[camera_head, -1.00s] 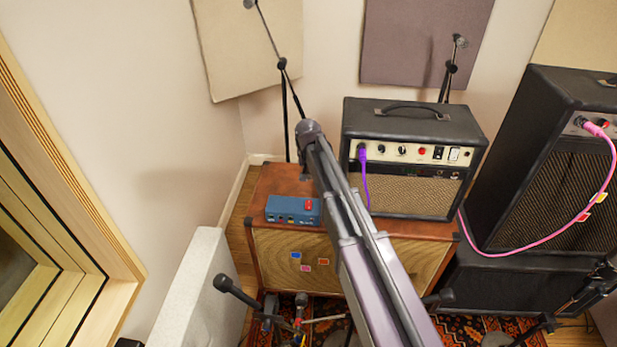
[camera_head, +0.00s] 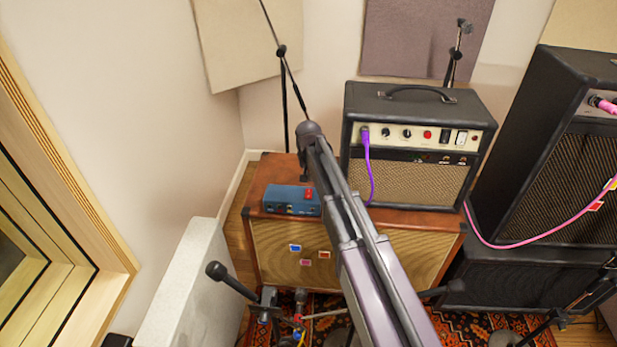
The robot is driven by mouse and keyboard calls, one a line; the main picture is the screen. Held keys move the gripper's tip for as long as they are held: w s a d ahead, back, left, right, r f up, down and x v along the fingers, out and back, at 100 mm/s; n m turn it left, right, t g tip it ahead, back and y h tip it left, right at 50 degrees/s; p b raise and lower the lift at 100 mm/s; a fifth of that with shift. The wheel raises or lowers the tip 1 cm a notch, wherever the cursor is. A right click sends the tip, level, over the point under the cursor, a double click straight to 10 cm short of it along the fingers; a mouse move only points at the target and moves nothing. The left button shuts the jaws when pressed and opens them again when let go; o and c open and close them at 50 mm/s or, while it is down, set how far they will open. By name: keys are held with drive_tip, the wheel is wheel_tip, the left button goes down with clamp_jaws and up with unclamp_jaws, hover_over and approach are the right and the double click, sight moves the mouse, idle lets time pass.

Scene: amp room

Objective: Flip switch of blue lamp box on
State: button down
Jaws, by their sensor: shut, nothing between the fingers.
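The blue lamp box (camera_head: 285,202) lies on the front left of the top of the brown speaker cabinet. A red switch (camera_head: 308,193) sits on its top at the right end. Whether the switch is on or off is too small to tell. My arm reaches in from the lower right, and my gripper (camera_head: 306,174) hangs from its far end, just behind and above the red switch. The gripper is shut and empty. It is small and partly hidden by the arm, and I cannot tell whether it touches the box.
A black amplifier (camera_head: 415,183) with a purple cable stands on the cabinet (camera_head: 275,240), right of my arm. A larger amplifier stack (camera_head: 560,150) with a pink cable is at the right. A microphone stand (camera_head: 284,100) rises behind the cabinet. Another microphone (camera_head: 230,280) and a grey-white partition (camera_head: 180,285) are at the front left.

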sight(309, 190)
drive_tip(key=shift+w+f+b, duration=0.15)
drive_tip(key=shift+f+b, duration=1)
drive_tip(key=shift+f, duration=0.1)
drive_tip(key=shift+w+f+b, duration=0.15)
drive_tip(key=shift+f+b, duration=0.95)
drive_tip(key=shift+f, duration=0.15)
drive_tip(key=shift+a, duration=0.1)
